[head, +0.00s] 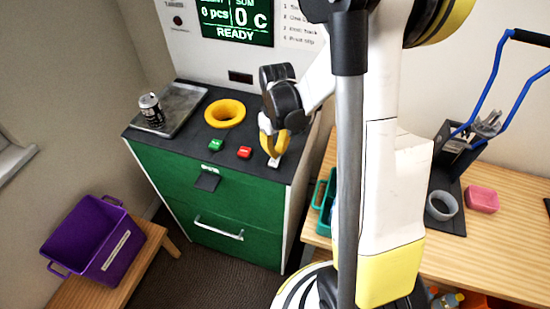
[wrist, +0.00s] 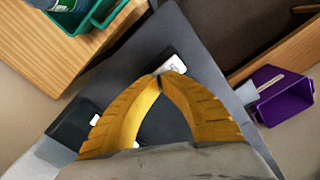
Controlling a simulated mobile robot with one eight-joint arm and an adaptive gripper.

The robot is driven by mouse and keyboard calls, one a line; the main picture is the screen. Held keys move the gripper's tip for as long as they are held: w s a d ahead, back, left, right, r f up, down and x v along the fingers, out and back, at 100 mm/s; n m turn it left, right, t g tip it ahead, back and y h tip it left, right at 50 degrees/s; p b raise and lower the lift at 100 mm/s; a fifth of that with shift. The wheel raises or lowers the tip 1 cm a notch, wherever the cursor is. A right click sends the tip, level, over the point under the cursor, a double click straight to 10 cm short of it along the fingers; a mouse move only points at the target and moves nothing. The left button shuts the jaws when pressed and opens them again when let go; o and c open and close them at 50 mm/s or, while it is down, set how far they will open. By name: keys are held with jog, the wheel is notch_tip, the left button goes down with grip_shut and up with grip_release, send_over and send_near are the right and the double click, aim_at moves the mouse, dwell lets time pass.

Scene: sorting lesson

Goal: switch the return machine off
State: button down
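The return machine (head: 236,190) is a green cabinet with a dark top and a white back panel. Its screen (head: 236,22) is lit and reads READY, 0 pcs and 0 C. A small white switch-like part (head: 275,162) sits near the top's front right corner; it also shows in the wrist view (wrist: 174,63), just beyond the fingertips. My gripper (head: 272,152) points down over that corner, close above the white part; I cannot tell whether it touches. In the wrist view my gripper's yellow fingertips (wrist: 160,73) meet, with nothing visible between them.
On the top are a green button (head: 215,145), a red button (head: 244,152), a yellow ring (head: 225,113) and a metal tray (head: 183,103) with a dark can (head: 151,110). A purple crate (head: 96,240) stands on a left bench. A wooden table (head: 490,245) is at right.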

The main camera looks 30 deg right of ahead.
jog(key=shift+f+b, duration=0.4)
jog(key=shift+f, duration=0.05)
jog(key=shift+r+p, duration=2.4)
jog(key=shift+r, duration=1.2)
jog(key=shift+f, duration=0.1)
jog(key=s+a+m+t+b, duration=0.1)
jog(key=s+a+t+b, duration=0.6)
jog(key=s+a+b, duration=0.4)
jog(key=a+b, duration=0.2)
jog(key=b, duration=0.2)
jog(key=shift+a+r+m, duration=0.2)
jog(key=shift+a+m, duration=0.05)
jog(key=shift+m, duration=0.05)
jog(key=shift+w, duration=0.1)
